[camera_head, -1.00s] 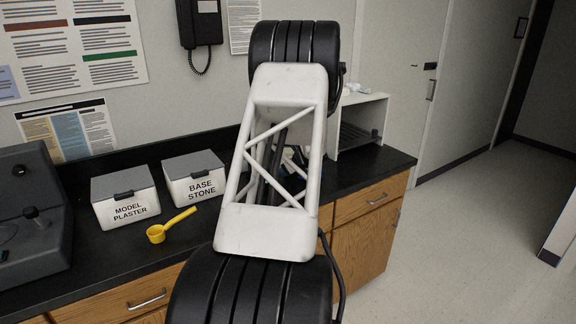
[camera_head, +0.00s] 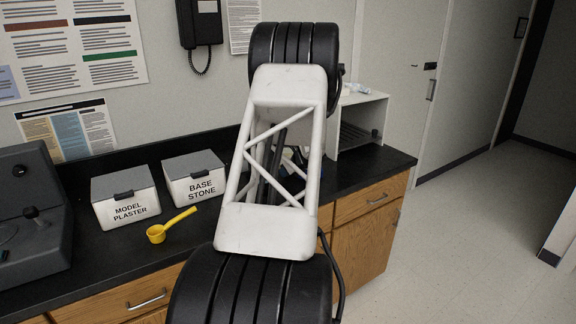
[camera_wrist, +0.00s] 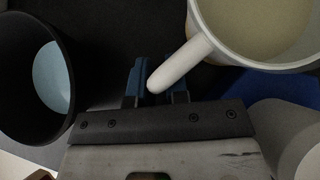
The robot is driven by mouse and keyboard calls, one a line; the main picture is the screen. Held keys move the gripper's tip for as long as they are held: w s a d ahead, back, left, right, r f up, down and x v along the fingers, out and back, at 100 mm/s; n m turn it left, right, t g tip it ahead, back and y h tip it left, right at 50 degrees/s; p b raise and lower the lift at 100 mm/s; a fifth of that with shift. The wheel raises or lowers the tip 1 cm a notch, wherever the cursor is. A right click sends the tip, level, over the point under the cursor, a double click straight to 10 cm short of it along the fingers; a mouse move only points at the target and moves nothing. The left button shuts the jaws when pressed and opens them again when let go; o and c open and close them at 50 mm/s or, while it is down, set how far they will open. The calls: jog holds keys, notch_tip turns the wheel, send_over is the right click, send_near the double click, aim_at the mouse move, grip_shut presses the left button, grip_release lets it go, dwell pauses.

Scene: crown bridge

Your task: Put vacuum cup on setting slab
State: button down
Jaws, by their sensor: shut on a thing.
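A pale, round cup (camera_wrist: 205,25) with a stubby handle (camera_wrist: 182,64) fills the upper right of the wrist view, with beige contents inside; I take it to be the vacuum cup. My gripper (camera_wrist: 156,84) has blue fingertips, one on each side of the handle's end, and is shut on it. A blue surface (camera_wrist: 262,88) shows below the cup at right; I cannot tell whether it is the setting slab. In the head view my arm hides the gripper and the cup.
A dark open container (camera_wrist: 15,100) with light blue inside stands close left of the gripper. On the black counter are boxes marked model plaster (camera_head: 126,202) and base stone (camera_head: 195,180), a yellow scoop (camera_head: 157,234), a grey machine (camera_head: 30,225) and a white shelf unit (camera_head: 360,105).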

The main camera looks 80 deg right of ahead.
jog(key=shift+r, duration=0.1)
dwell(0.3)
jog(key=shift+r, duration=4.95)
jog(key=shift+s+a, duration=0.1)
jog(key=s+a+r+m+g+h, duration=0.3)
jog(key=m+g, duration=0.3)
jog(key=m, duration=0.4)
jog(key=shift+s+a+r+h, duration=0.4)
jog(key=shift+s+r+h, duration=0.1)
jog(key=shift+h, duration=0.4)
jog(key=shift+w+r, duration=0.15)
jog(key=shift+w, duration=0.05)
